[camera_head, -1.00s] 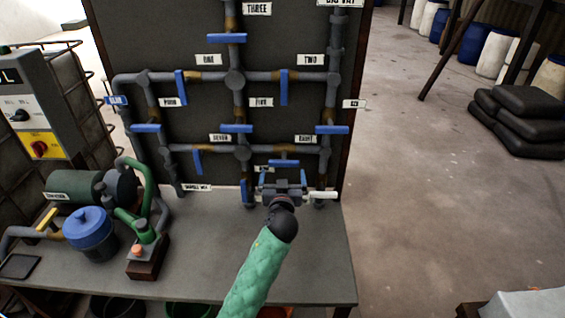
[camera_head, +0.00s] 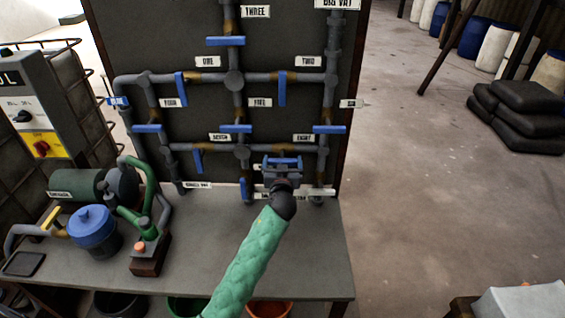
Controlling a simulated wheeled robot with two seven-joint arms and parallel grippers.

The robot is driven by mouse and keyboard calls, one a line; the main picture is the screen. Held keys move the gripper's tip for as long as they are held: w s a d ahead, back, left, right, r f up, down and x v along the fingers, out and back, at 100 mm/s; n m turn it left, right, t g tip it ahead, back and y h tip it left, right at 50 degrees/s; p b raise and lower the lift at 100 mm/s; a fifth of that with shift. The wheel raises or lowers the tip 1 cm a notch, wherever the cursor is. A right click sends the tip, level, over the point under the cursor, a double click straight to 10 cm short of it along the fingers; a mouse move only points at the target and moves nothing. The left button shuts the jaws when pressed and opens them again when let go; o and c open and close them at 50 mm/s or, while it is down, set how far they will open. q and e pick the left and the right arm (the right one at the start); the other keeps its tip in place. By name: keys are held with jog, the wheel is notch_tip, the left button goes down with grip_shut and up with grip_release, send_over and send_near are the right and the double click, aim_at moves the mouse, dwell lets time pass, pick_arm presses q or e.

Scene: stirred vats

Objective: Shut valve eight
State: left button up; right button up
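Valve eight's blue lever (camera_head: 283,161) is on the lower right pipe run, below and left of the label EIGHT (camera_head: 305,138). The lever lies level, along its pipe. My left gripper (camera_head: 282,165) is right in front of it with its fingers spread apart, one towards each end of the lever. The gripper partly hides the lever and the pipe behind it; I cannot tell whether the fingers touch it. My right gripper is not in view.
Other blue levers surround it: valve seven (camera_head: 198,161) to the left, one near the bench (camera_head: 244,189), and one on the right upright pipe (camera_head: 329,129). A green pump (camera_head: 145,213) and a blue-lidded pot (camera_head: 92,229) stand on the bench (camera_head: 200,265) at left. The bench's right part is clear.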

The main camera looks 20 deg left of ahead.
pick_arm(q)
jog(key=c, duration=0.3)
